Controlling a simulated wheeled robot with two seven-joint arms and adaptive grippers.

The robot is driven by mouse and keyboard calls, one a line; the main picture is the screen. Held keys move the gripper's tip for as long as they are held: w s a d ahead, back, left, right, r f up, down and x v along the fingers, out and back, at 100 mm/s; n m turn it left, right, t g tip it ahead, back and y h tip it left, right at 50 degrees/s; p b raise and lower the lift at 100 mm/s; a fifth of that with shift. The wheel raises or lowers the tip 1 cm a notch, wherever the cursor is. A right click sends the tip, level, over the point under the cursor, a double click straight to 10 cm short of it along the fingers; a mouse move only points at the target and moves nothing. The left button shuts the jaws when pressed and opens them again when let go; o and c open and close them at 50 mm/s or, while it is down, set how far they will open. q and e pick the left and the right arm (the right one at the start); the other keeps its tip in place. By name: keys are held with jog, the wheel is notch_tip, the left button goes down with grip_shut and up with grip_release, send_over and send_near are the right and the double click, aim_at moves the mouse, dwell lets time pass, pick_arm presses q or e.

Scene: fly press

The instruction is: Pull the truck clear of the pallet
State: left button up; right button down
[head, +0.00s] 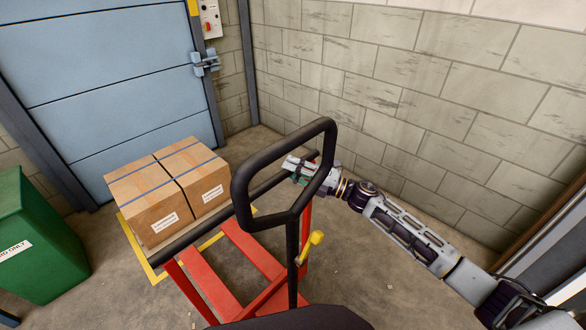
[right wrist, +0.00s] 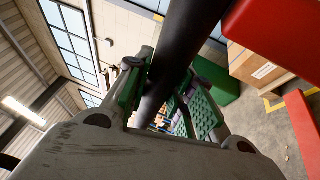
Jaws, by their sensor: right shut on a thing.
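The red pallet truck (head: 207,287) stands in the middle, with a black loop handle (head: 326,130), a yellow lever (head: 311,246) and a black crossbar (head: 182,240). My right gripper (head: 298,170) is shut on the crossbar near its right end, seen through the loop. In the right wrist view the black bar (right wrist: 185,45) runs between the green-padded fingers. The pallet (head: 150,246) shows as a pale edge under two strapped cartons (head: 159,218), just beyond the crossbar. The crossbar hides whether the forks reach into the pallet. My left gripper is out of view.
A green bin (head: 38,245) stands at the left. A blue shutter door (head: 110,80) closes the back, with a block wall (head: 400,110) behind my right arm. Yellow floor lines (head: 136,251) frame the pallet. Some bare floor shows right of the truck.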

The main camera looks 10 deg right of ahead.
jog(key=c, duration=1.3)
grip_release()
jog(key=shift+f, duration=0.2)
jog(key=shift+c, duration=0.2)
jog(key=shift+o, duration=0.7)
jog(key=shift+r, duration=0.15)
jog(key=v, duration=1.2)
jog(key=shift+a, duration=0.1)
